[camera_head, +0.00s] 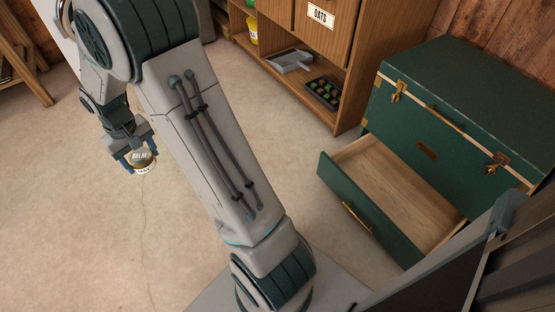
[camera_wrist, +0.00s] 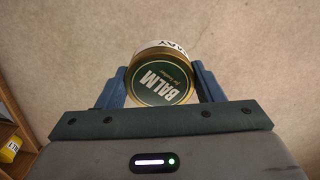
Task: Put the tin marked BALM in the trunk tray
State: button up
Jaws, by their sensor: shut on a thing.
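The round tin marked BALM (camera_head: 142,158) has a dark green lid with a gold rim and a pale side band. It also shows in the wrist view (camera_wrist: 163,82), between the two blue fingers. My gripper (camera_head: 139,156) is shut on the tin and holds it out over the floor at the left; it also shows in the wrist view (camera_wrist: 162,88). The trunk (camera_head: 440,118) is green with brass latches and stands at the right, lid closed. Its tray (camera_head: 400,190), a wooden drawer with a green front and brass handle, is pulled out and looks empty.
A wooden cabinet (camera_head: 350,70) marked OATS stands left of the trunk. Its low shelf holds a grey dustpan-like scoop (camera_head: 291,60), a black tray of small green things (camera_head: 323,92) and a yellow tub (camera_head: 252,30). Open floor (camera_head: 60,200) lies around the gripper.

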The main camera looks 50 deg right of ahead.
aim_at(390, 206)
jog(key=i, duration=0.4)
jog(key=z, duration=3.15)
jog(key=i, duration=0.5)
